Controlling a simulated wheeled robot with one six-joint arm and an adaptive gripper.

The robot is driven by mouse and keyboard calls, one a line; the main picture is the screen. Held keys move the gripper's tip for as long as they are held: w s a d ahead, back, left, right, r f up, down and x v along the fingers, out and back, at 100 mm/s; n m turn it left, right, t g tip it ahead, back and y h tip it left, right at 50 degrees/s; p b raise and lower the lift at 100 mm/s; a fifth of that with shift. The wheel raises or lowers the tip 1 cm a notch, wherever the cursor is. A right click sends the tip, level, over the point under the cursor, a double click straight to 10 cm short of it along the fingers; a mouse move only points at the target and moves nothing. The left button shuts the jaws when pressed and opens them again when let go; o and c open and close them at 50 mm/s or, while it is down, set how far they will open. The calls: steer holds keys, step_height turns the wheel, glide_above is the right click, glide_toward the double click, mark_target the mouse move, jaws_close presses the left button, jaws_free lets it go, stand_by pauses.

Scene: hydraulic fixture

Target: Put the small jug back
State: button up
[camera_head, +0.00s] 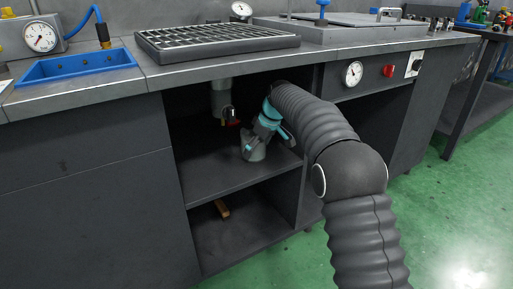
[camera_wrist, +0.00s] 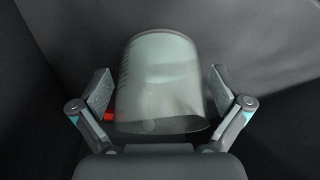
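The small jug (camera_head: 254,148) is a grey-green, partly see-through vessel on the upper shelf inside the open cabinet. In the wrist view the jug (camera_wrist: 162,85) sits between the two spread fingers of my gripper (camera_wrist: 160,100), with a gap on each side. My gripper (camera_head: 272,132) reaches into the cabinet from the right and is at the jug in the head view. The jug's handle cannot be made out. A small red part (camera_wrist: 108,117) shows beside the left finger in the wrist view.
The upper shelf (camera_head: 215,180) has free room at its front left. A pipe (camera_head: 221,98) and a valve with a red part (camera_head: 233,122) hang above it. A brown piece (camera_head: 222,209) lies on the lower shelf. The worktop edge (camera_head: 230,68) runs over the opening.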

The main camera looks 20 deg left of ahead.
steer(key=shift+r, duration=0.15)
steer(key=shift+d+r, duration=0.1)
steer(key=shift+r, duration=0.2)
steer(key=v, duration=0.2)
steer(key=shift+d+r+p, duration=0.1)
steer(key=shift+r+p, duration=0.2)
steer(key=shift+p, duration=0.05)
steer(key=s+d, duration=0.4)
steer(key=d, duration=0.7)
steer(key=s+d+r+m+t+h, duration=0.1)
steer(key=s+d+r+m, duration=0.3)
steer(key=s+d, duration=0.45)
steer(key=s+d+r+m+t+h, duration=0.1)
steer(key=s+d+r+m+t, duration=0.15)
steer(key=s+d+r, duration=0.45)
steer(key=s+d+f+m+h, duration=0.1)
steer(key=s+d+f+m, duration=0.3)
steer(key=s+d, duration=0.3)
steer(key=s+d+f+m+h, duration=0.1)
steer(key=s+d+f+m, duration=0.3)
steer(key=s, duration=0.9)
steer(key=d, duration=0.3)
steer(key=shift+s+f+t, duration=0.35)
